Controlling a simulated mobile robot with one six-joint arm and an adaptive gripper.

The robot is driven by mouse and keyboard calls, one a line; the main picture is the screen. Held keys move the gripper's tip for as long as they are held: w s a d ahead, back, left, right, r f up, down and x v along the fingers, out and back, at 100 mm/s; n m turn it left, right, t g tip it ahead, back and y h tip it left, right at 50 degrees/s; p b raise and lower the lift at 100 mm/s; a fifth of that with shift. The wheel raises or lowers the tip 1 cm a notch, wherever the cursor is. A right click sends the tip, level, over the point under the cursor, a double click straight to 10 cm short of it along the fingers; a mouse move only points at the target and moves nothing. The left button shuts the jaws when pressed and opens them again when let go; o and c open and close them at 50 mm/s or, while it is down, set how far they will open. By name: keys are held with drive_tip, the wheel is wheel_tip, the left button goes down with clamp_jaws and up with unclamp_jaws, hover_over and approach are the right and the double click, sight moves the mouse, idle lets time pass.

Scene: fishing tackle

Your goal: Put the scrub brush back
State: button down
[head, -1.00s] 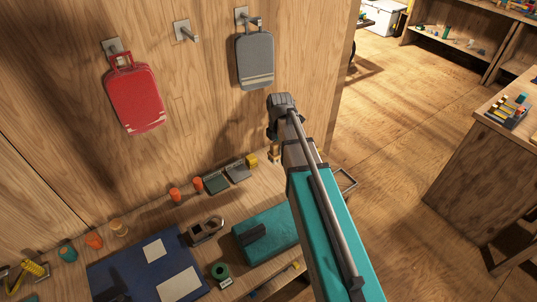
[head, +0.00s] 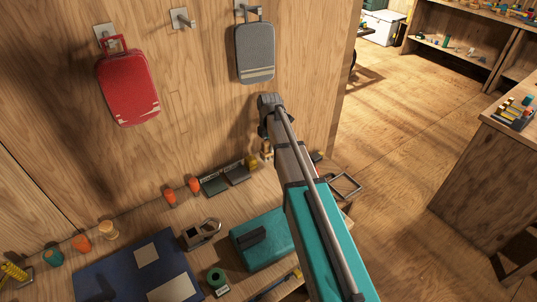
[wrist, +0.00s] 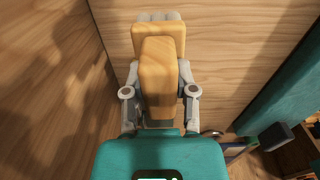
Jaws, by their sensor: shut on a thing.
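The scrub brush (wrist: 157,80) has a pale wooden body and a whitish bristle strip at its far end in the wrist view. My gripper (wrist: 160,92) is shut on it, with a grey finger on each side. Behind it is a wood-grain surface. In the head view my arm reaches toward the wooden wall, and the gripper is mostly hidden behind it. An empty wall hook (head: 183,18) is between a red case-shaped item (head: 128,88) and a grey one (head: 255,53), both hanging from hooks.
The bench below holds a teal box (head: 262,240), a dark blue mat (head: 120,272), a green roll (head: 217,279), a metal-and-black tool (head: 200,234) and several small orange items. Open floor (head: 390,140) lies to the right, with a wooden counter (head: 478,185) beyond.

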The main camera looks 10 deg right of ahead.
sight(268, 152)
drive_tip(key=shift+f, duration=0.1)
drive_tip(key=shift+w+a+f+b, duration=0.1)
drive_tip(key=shift+w+f+b, duration=0.4)
drive_tip(key=shift+b, duration=0.15)
drive_tip(key=shift+s+f+b, duration=0.1)
drive_tip(key=shift+f+b, duration=1.3)
drive_tip(key=shift+f, duration=0.15)
drive_tip(key=shift+c, duration=2)
unclamp_jaws()
drive_tip(key=shift+r, duration=0.2)
wheel_tip(268, 152, up, 8)
drive_tip(key=p, duration=0.7)
drive_tip(key=shift+f+p, duration=0.25)
drive_tip(key=shift+p, duration=0.05)
